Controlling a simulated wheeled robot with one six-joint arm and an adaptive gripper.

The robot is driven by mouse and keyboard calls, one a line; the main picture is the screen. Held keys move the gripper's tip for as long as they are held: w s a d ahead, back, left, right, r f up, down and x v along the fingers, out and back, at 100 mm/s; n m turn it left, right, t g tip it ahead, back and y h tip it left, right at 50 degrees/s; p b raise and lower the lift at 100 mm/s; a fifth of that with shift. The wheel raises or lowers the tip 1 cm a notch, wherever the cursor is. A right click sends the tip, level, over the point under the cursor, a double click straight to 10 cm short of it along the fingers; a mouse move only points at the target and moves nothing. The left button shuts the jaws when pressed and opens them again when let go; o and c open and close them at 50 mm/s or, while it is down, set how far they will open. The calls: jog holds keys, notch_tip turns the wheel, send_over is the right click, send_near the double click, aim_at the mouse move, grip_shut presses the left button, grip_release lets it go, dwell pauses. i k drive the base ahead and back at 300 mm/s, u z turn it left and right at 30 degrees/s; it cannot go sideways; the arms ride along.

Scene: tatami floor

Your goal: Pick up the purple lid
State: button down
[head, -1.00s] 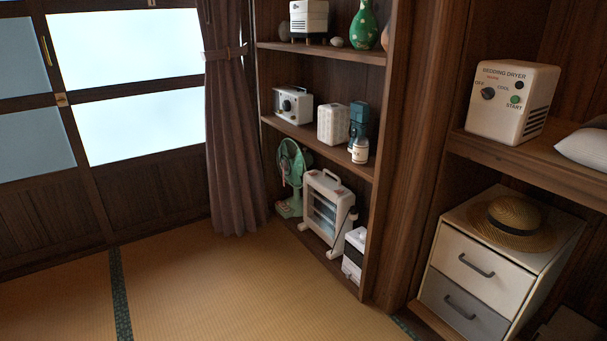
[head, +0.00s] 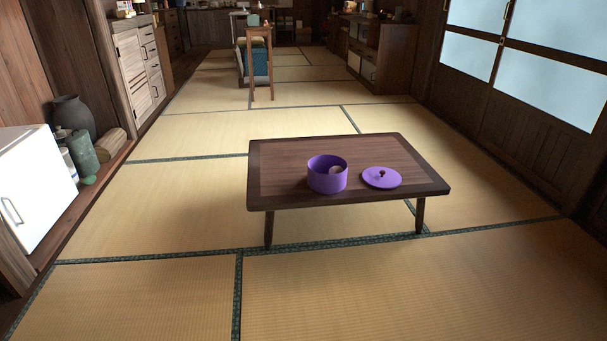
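The purple lid (head: 381,178) lies flat on a low dark wooden table (head: 280,157). It is a round disc with a small dark knob on top. A round purple container (head: 327,178) stands open just left of the lid, apart from it. My gripper is not in the head view.
Tatami floor around the table is clear, with open room in front. A white cabinet (head: 32,185) and a dark vase (head: 74,115) stand at the left. A tall stool (head: 260,65) stands farther back. Sliding doors (head: 520,75) line the right wall.

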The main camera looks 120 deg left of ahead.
aim_at(381, 177)
jog(key=u, duration=3.55)
